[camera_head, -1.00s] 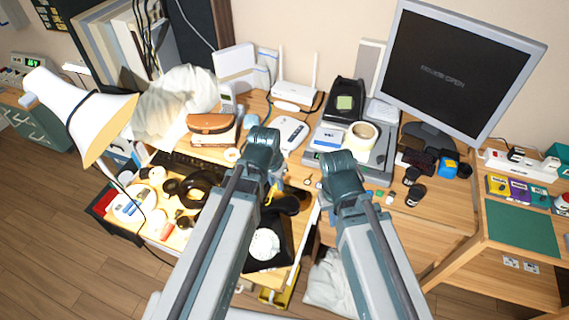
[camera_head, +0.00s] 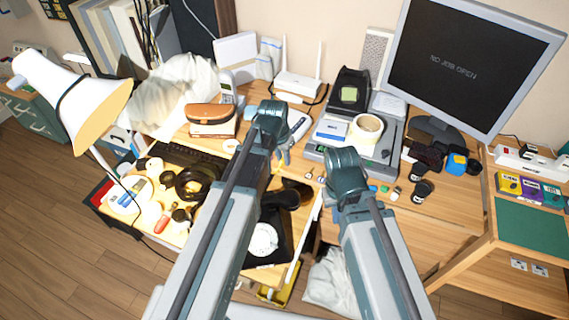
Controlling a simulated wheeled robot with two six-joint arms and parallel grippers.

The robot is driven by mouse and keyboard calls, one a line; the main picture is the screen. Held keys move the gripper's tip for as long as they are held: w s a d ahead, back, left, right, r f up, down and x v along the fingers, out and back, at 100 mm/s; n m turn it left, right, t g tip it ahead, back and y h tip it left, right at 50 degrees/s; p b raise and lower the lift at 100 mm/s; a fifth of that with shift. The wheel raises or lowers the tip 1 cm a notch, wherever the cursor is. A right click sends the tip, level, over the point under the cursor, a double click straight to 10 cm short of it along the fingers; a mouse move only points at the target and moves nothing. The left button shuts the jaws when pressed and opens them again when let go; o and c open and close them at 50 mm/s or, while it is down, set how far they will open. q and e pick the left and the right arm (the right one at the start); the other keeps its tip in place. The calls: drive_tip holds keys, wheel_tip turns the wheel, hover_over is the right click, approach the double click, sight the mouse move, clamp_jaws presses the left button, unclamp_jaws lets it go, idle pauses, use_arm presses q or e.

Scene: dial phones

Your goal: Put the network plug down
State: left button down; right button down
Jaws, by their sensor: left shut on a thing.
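My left gripper (camera_head: 282,157) points down over the desk, in front of the white handset (camera_head: 298,127). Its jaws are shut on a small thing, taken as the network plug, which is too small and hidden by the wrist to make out. My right gripper (camera_head: 333,197) hangs to the right, above the front part of the desk. Its fingers are mostly hidden behind its own wrist, so its jaws cannot be read. The white router (camera_head: 300,82) with two antennas stands at the back of the desk, beyond my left gripper.
A grey scale-like device (camera_head: 380,150) carries a tape roll (camera_head: 367,129). A monitor (camera_head: 470,65) stands at the back right. A lamp (camera_head: 85,100) and cluttered small parts fill the left. Some bare desk shows at the front right (camera_head: 440,215).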

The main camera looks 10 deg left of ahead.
use_arm(q)
drive_tip(key=shift+f, duration=0.25)
use_arm(e)
drive_tip(key=shift+f, duration=0.25)
use_arm(q)
drive_tip(key=shift+f, duration=0.15)
drive_tip(key=c, duration=0.8)
unclamp_jaws()
use_arm(e)
drive_tip(key=shift+f, duration=0.15)
use_arm(q)
wheel_tip(320, 180, up, 12)
drive_tip(key=s+p, duration=0.2)
drive_tip(key=p, duration=1)
drive_tip(key=s+d, duration=0.2)
drive_tip(key=s, duration=0.3)
drive_tip(key=s+d+g+y, duration=0.1)
drive_tip(key=s+d, duration=0.1)
drive_tip(key=s, duration=0.3)
drive_tip(key=s+d+g+y, duration=0.1)
drive_tip(key=s+d, duration=0.1)
drive_tip(key=s, duration=0.3)
drive_tip(key=shift+s+d+f+n, duration=0.1)
drive_tip(key=shift+s+d+n, duration=0.1)
drive_tip(key=shift+s+n, duration=0.15)
use_arm(e)
wheel_tip(320, 180, up, 12)
